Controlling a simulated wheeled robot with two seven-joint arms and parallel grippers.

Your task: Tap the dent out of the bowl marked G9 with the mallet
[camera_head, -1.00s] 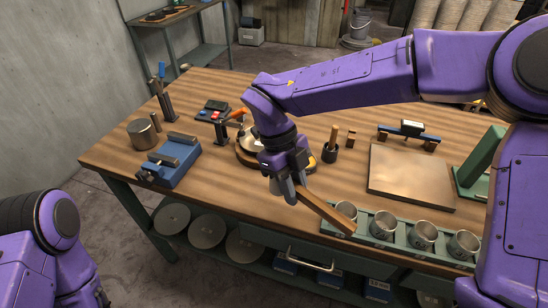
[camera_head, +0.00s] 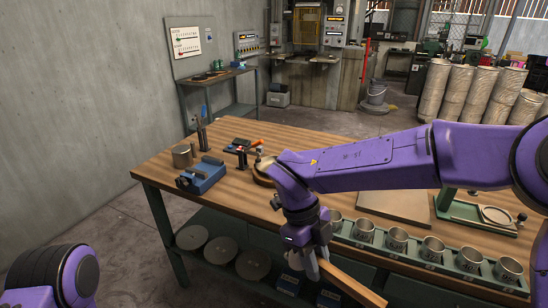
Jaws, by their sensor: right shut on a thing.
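My right gripper (camera_head: 316,268) is shut on the wooden handle of what looks like the mallet (camera_head: 352,285). The handle slants down to the right, and a pale end shows left of the fingers. The gripper appears in front of the bench's near edge. Several metal bowls (camera_head: 397,240) sit in a row in a green rack (camera_head: 415,258) along that edge, right of the gripper. Their marks are too small to read, so I cannot tell which is G9, and no dent can be made out. My left gripper is out of view.
The wooden bench (camera_head: 240,200) holds a blue vise-like tool (camera_head: 202,177), a metal cylinder (camera_head: 182,157) and a flat plate (camera_head: 395,205). A green stand (camera_head: 447,200) is at the right. My right forearm hides part of the bench's middle. Discs (camera_head: 222,250) lie on the lower shelf.

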